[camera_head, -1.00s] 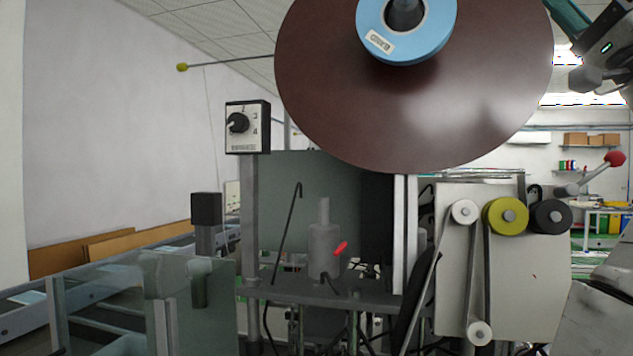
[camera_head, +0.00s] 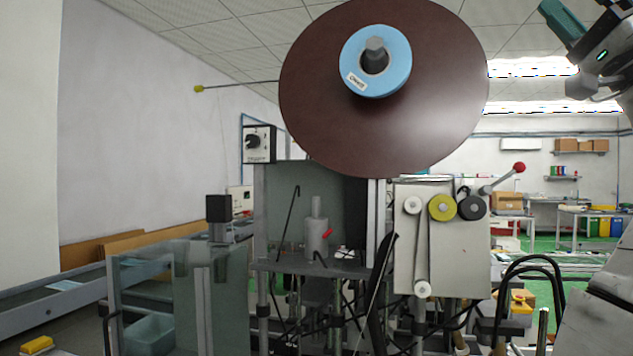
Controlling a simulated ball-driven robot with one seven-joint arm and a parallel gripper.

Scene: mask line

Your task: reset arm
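Part of my arm shows at the upper right edge, a dark grey section with a small green light and a teal piece. My gripper seems to be among these parts (camera_head: 590,60), cut by the frame edge. I cannot make out two fingertips, whether it is open or shut, or anything held in it. A pale grey part of my own body fills the lower right corner. The arm parts appear raised in the air, to the right of the machine, with no visible contact with it.
A machine stands ahead with a large brown disc (camera_head: 430,130) and blue hub (camera_head: 397,75), a dial box (camera_head: 259,144), a roller panel (camera_head: 453,250) and a red-knobbed lever (camera_head: 519,168). Clear guard panels (camera_head: 230,300) stand lower left. Open green floor and tables (camera_head: 585,225) lie behind right.

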